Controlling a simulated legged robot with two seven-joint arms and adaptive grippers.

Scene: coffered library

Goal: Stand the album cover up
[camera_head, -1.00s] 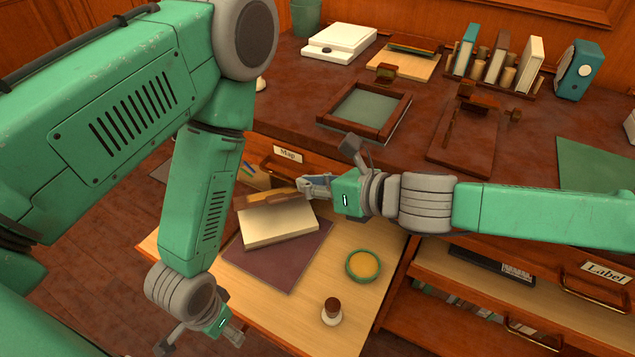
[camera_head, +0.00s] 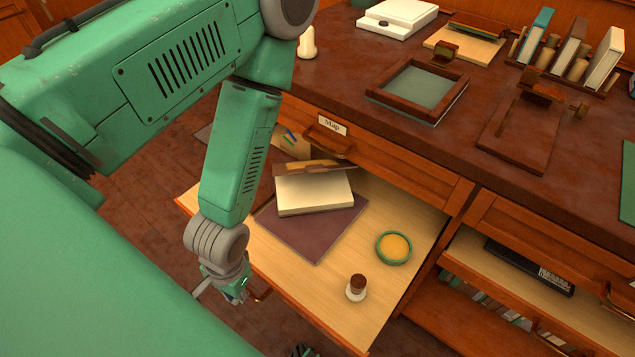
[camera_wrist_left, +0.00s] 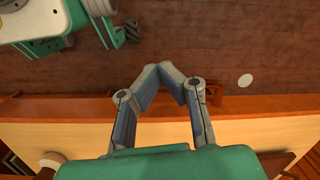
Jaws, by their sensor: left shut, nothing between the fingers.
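The album lies on a dark purple mat (camera_head: 310,232) in the open drawer, its cream page block (camera_head: 314,195) bare on top. Its brown cover (camera_head: 318,169) shows as a narrow band along the far side of the pages, raised up from them; its exact tilt is hard to tell. No gripper touches it. My left gripper (camera_head: 238,292) hangs at the drawer's front left edge, well apart from the album. In the left wrist view its fingertips (camera_wrist_left: 172,70) meet, with nothing between them.
A green-rimmed round dish (camera_head: 394,247) and a small brown-topped stamp or bottle (camera_head: 356,287) stand in the drawer right of the mat. The counter above holds a wooden frame (camera_head: 418,88) and upright books (camera_head: 570,42).

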